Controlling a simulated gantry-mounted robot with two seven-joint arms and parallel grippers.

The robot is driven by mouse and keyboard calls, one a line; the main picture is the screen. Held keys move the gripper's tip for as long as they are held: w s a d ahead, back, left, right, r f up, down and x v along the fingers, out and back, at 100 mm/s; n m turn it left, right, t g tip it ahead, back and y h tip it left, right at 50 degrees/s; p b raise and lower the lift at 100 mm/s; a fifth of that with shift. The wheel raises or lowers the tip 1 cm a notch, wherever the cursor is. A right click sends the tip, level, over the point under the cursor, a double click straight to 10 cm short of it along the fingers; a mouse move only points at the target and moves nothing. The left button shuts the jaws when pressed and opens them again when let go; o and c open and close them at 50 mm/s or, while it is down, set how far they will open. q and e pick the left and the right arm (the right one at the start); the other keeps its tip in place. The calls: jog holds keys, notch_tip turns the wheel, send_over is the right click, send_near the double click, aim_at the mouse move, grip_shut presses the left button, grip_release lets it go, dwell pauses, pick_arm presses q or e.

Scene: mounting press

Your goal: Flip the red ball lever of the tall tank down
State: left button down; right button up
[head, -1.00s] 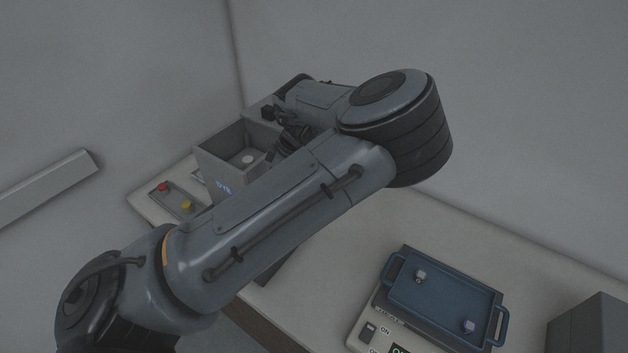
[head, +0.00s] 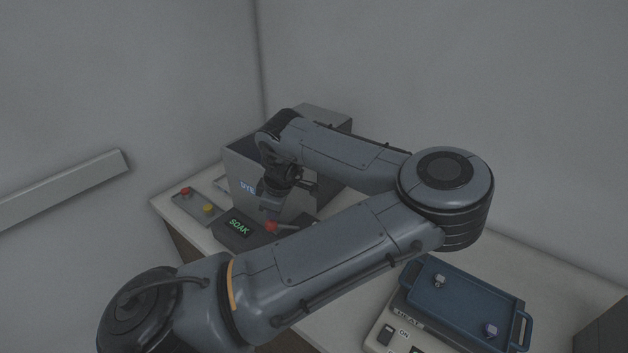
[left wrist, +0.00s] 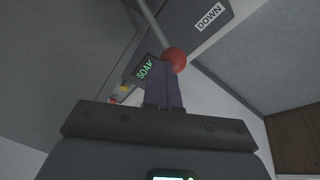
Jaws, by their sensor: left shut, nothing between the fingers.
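The tall grey tank (head: 237,165) with the lit DYE label stands at the back left of the bench, partly hidden behind my left arm. The lever's red ball (head: 271,227) shows just below my left gripper (head: 271,207) in the head view. In the left wrist view the red ball (left wrist: 174,59) sits on a grey rod (left wrist: 152,25), right beside the fingertips. My left gripper (left wrist: 164,82) is shut and empty, its fingertips overlapping the ball's lower left edge in the picture. I cannot tell whether they touch. A DOWN label (left wrist: 210,17) is beyond the ball.
A lit SOAK display (head: 239,227) is at the tank's foot, with a panel with red and yellow buttons (head: 197,205) to its left. A blue tray (head: 465,300) with small pieces sits on a heater unit (head: 383,338) at right.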

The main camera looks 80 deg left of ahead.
pick_arm(q)
jog(key=shift+s+d+f, duration=0.15)
jog(key=shift+s+f, duration=0.05)
jog(key=shift+f, duration=0.15)
jog(key=shift+w+a+r, duration=0.15)
jog(key=shift+a+r, duration=0.1)
jog(key=shift+r, duration=0.2)
jog(key=s+p+v, duration=0.2)
jog(key=p+v, duration=0.1)
jog(key=v, duration=0.8)
jog(key=shift+w+r, duration=0.35)
jog(key=shift+r, duration=0.15)
